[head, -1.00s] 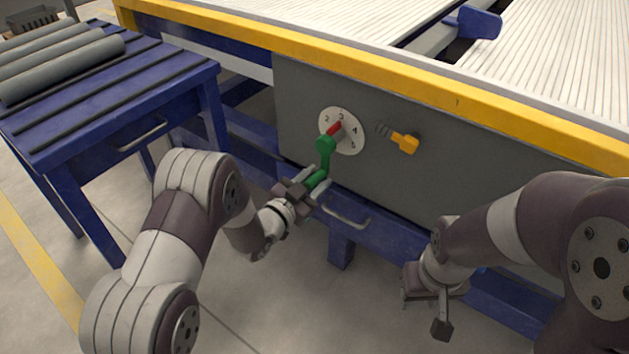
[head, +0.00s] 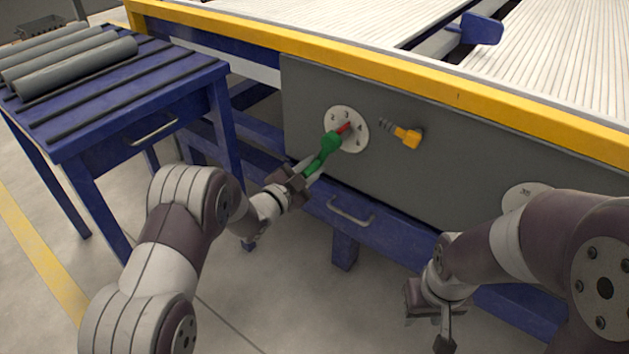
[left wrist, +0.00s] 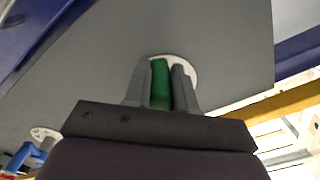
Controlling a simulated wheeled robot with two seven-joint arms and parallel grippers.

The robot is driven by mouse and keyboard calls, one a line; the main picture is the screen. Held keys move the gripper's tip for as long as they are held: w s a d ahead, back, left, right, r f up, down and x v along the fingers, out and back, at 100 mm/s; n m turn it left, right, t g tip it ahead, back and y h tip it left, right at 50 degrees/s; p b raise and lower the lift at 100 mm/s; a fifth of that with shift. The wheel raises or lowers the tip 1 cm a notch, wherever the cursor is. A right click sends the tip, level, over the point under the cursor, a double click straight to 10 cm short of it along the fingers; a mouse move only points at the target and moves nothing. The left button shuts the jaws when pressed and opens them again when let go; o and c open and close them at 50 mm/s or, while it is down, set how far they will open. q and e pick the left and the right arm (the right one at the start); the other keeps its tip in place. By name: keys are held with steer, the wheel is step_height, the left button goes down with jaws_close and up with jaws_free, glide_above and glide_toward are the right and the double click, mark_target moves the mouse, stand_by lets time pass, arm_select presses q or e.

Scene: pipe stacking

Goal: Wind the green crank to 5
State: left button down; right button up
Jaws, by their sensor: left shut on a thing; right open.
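The green crank (head: 325,152) sits on a white numbered dial (head: 357,141) on the grey panel. Its red pointer (head: 344,127) points up and right, between 3 and 4. The crank arm slopes down and left from the hub. My left gripper (head: 306,177) is shut on the crank's handle end. In the left wrist view the green handle (left wrist: 160,82) stands between the two fingers, with part of the white dial behind. My right gripper (head: 429,322) is open and empty, low in front of the panel, well away from the crank.
An orange handle (head: 408,137) sticks out right of the dial. A second white dial (head: 516,195) is partly hidden by my right arm. A blue table (head: 130,95) with grey pipes (head: 80,68) stands left.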

arm_select(q)
steer(key=w+a+r+m+b, duration=0.2)
steer(key=r+m+b, duration=0.6)
steer(key=m, duration=1.1)
steer(key=shift+a+r, duration=0.5)
steer(key=shift+r, duration=1.05)
steer(key=c, duration=0.9)
jaws_free()
